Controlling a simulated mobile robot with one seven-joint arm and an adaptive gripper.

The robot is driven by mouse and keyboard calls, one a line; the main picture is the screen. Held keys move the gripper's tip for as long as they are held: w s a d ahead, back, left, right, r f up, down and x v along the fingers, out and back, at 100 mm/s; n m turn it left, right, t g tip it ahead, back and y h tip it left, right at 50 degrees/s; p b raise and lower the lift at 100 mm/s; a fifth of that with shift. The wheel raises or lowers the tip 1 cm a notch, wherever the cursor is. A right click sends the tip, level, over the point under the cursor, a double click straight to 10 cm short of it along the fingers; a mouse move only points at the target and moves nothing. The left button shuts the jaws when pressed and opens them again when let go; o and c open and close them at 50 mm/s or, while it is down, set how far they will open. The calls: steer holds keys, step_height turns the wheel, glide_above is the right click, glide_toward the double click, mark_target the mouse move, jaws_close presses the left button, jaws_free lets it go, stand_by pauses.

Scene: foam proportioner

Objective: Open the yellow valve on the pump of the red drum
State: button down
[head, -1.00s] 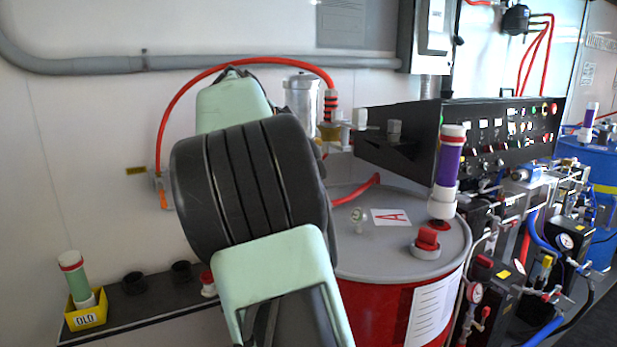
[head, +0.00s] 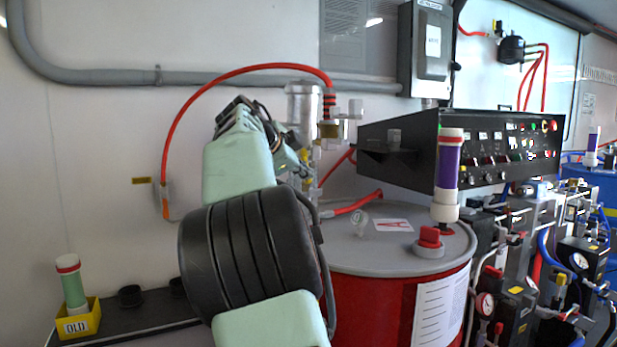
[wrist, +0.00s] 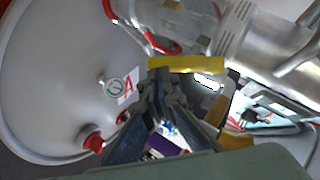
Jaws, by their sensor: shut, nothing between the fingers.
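The red drum (head: 385,300) stands at centre right with a grey lid marked A; the lid also shows at left in the wrist view (wrist: 60,60). The silver pump (head: 303,103) rises behind the drum's left side, partly hidden by my arm. The yellow valve (wrist: 187,63) lies across the wrist view, just beyond my fingertips, beside the silver pump body. My gripper (head: 303,165) is beside the pump in the head view. In the wrist view my gripper (wrist: 180,95) is shut and empty; I cannot tell whether it touches the valve.
A red hose (head: 215,78) arches from the wall over to the pump top. A purple tube (head: 448,170) and a red cap (head: 429,238) stand on the lid. A black control panel (head: 480,150) is at right. A yellow box (head: 82,318) sits on the ledge at lower left.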

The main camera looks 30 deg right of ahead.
steer(key=shift+w+f, duration=0.5)
steer(key=shift+f, duration=0.05)
steer(key=shift+r, duration=0.15)
steer(key=shift+r+p, duration=0.5)
steer(key=shift+r, duration=0.15)
steer(key=shift+s+d, duration=0.1)
